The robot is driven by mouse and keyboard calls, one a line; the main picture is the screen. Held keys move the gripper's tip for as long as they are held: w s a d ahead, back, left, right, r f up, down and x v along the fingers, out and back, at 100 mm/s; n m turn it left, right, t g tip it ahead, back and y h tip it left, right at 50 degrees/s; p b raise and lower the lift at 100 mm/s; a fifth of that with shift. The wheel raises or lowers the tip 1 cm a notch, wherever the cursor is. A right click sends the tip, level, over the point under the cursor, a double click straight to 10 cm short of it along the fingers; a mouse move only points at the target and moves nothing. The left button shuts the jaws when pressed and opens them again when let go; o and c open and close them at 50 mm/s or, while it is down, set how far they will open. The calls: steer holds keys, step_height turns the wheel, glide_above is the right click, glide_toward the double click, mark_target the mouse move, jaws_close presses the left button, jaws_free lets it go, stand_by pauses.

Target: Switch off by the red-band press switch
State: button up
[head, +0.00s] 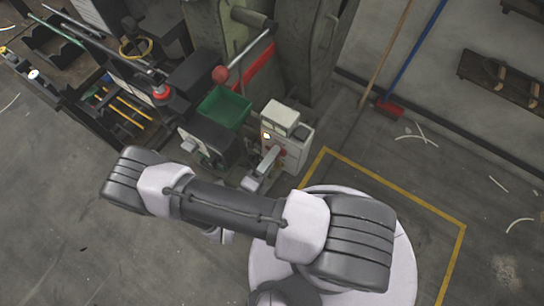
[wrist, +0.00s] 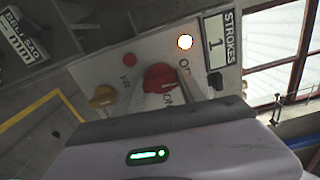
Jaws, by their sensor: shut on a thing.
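The red rotary switch (wrist: 158,75) sits on the pale front panel of the control box (head: 284,140). The word ON shows beside it in the wrist view, with another label beginning with O nearer the lamp. My gripper (head: 270,158) reaches the panel and is shut on the red switch; my gripper's body hides the lower part of the switch in the wrist view. I cannot tell exactly which label the switch points to. A round lamp (wrist: 185,42) on the panel glows. The press with the red band (head: 254,68) stands behind the box.
A yellow knob (wrist: 103,97) and a small red button (wrist: 129,60) sit close to the switch. A STROKES counter (wrist: 216,54) reads 1. A green bin (head: 223,108) and a red-ball lever (head: 221,74) are left of the box. Yellow-lined floor lies right.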

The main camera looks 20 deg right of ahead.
steer(key=shift+n, duration=0.6)
steer(key=o, duration=1.4)
steer(key=shift+c, duration=0.2)
steer(key=p+v, duration=0.3)
steer(key=v, duration=1.4)
steer(key=shift+s+a, duration=0.15)
